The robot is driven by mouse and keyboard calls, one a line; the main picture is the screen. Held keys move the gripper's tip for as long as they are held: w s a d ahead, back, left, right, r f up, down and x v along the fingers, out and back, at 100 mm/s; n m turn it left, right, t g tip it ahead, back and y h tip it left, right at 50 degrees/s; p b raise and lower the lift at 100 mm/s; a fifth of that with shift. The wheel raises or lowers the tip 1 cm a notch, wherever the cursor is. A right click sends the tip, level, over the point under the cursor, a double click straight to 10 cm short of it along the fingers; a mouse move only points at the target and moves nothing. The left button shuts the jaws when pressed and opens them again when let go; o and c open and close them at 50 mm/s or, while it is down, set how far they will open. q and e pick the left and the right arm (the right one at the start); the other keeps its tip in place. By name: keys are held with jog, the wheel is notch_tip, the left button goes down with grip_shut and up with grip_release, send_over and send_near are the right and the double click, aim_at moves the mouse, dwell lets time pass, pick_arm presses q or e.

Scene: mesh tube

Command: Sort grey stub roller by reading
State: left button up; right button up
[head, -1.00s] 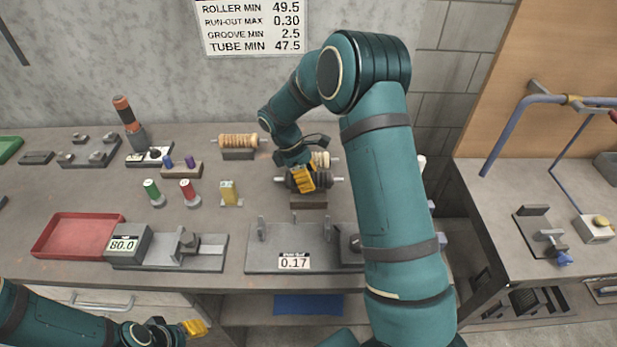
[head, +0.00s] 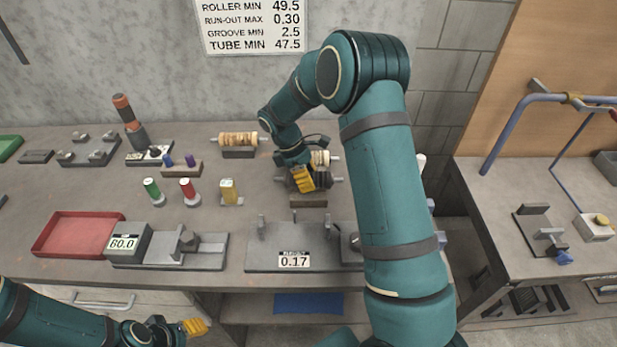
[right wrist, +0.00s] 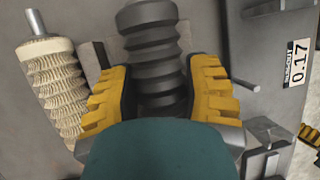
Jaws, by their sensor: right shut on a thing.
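The dark grey ribbed roller (head: 323,183) lies across the workbench, at or just above a small block (head: 308,201). My right gripper (head: 303,179) is shut around it, and I cannot tell whether it is clear of the block. In the right wrist view the grey roller (right wrist: 152,50) sits between the yellow fingers (right wrist: 160,95). The run-out gauge (head: 262,262) in front reads 0.17. Another gauge (head: 128,243) at left shows a reading like 80.0. My left gripper (head: 195,327) is low at the front; its jaws are unclear.
A cream ribbed roller (right wrist: 52,80) lies beside the grey one, and a tan roller (head: 238,139) is behind left. A red tray (head: 78,233) is at left, a green tray (head: 8,147) far left. A wall sign (head: 252,25) gives roller min 49.5 and run-out max 0.30.

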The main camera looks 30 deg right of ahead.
jog(key=shift+f+b, duration=0.3)
jog(key=shift+f, duration=0.3)
dwell(0.7)
jog(key=shift+p, duration=0.3)
dwell(0.6)
jog(key=o, duration=1.3)
